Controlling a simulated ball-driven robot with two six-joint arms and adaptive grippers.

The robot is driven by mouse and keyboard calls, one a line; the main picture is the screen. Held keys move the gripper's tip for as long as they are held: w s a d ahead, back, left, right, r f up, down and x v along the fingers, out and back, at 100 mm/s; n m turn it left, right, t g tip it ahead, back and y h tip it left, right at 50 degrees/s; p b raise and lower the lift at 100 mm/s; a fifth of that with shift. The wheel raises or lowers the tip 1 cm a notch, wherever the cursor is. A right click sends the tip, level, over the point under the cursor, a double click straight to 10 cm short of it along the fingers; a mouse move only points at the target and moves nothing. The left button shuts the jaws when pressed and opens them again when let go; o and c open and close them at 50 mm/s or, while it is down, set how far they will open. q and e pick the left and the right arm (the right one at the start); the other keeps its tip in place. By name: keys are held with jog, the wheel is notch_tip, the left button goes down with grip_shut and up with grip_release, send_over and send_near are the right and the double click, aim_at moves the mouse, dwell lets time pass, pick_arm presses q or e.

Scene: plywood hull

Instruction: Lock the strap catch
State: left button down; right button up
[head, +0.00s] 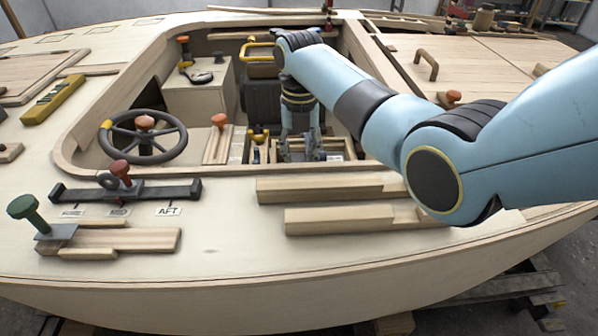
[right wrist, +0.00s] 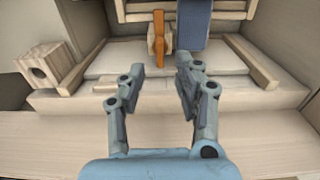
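In the right wrist view an orange lever (right wrist: 159,38) stands upright on a small wooden block, beside a blue-grey strap or pad (right wrist: 194,22). I take these to be the strap catch and its strap. My right gripper (right wrist: 160,68) is open and empty. Its fingers point toward the lever, which shows beyond the gap between the fingertips; no contact shows. In the head view my right gripper (head: 301,152) reaches down into the cockpit well, and the catch cannot be made out for certain there. My left gripper is not in view.
A steering wheel (head: 143,137), an orange-knobbed block (head: 219,122) and a yellow handle (head: 258,48) are around the well. Wooden rails (head: 320,188) lie on the near deck. In the right wrist view a wooden block with a hole (right wrist: 40,68) stands at left.

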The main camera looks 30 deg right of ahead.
notch_tip(320, 180, down, 4)
jog(key=shift+f+b, duration=0.25)
jog(key=shift+b, duration=0.25)
grip_shut()
